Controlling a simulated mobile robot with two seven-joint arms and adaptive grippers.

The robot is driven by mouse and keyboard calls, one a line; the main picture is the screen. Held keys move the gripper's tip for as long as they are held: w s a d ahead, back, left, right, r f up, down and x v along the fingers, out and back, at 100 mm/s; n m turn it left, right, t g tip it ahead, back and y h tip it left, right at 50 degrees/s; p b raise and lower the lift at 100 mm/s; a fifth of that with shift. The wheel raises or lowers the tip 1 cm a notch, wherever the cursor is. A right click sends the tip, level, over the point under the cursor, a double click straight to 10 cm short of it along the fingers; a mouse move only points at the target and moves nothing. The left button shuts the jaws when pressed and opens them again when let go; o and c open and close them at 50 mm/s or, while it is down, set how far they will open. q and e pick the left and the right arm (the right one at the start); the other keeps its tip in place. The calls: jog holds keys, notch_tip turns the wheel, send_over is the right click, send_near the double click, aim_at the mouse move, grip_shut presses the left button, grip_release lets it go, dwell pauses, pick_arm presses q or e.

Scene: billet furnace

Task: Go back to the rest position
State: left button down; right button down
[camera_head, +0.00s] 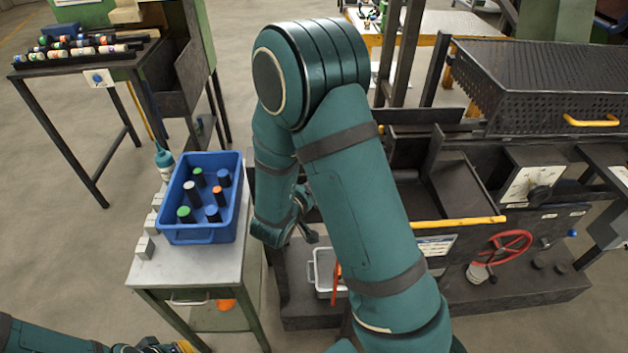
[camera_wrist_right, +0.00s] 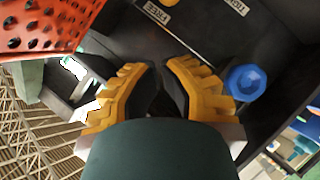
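My right arm (camera_head: 365,190) rises from the bottom of the head view, bends at a high elbow and hangs down to the wrist beside the small table. In that view its gripper is mostly hidden behind the arm. In the right wrist view the right gripper (camera_wrist_right: 162,78) shows two yellow ribbed fingers with a narrow gap between their tips and nothing seen held. My left gripper (camera_head: 168,347) shows at the bottom edge of the head view, mostly cut off, with a bit of yellow finger; its opening cannot be seen.
A blue crate (camera_head: 203,236) holding several dark cylinders with coloured ends stands on the small table (camera_head: 180,272). The furnace bench with a yellow bar (camera_head: 458,223) and red handwheel (camera_head: 506,246) is at right. A billet rack (camera_head: 75,66) stands at far left. Floor is clear at left.

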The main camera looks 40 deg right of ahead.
jog(key=shift+p+v, duration=0.3)
jog(key=shift+v, duration=1.9)
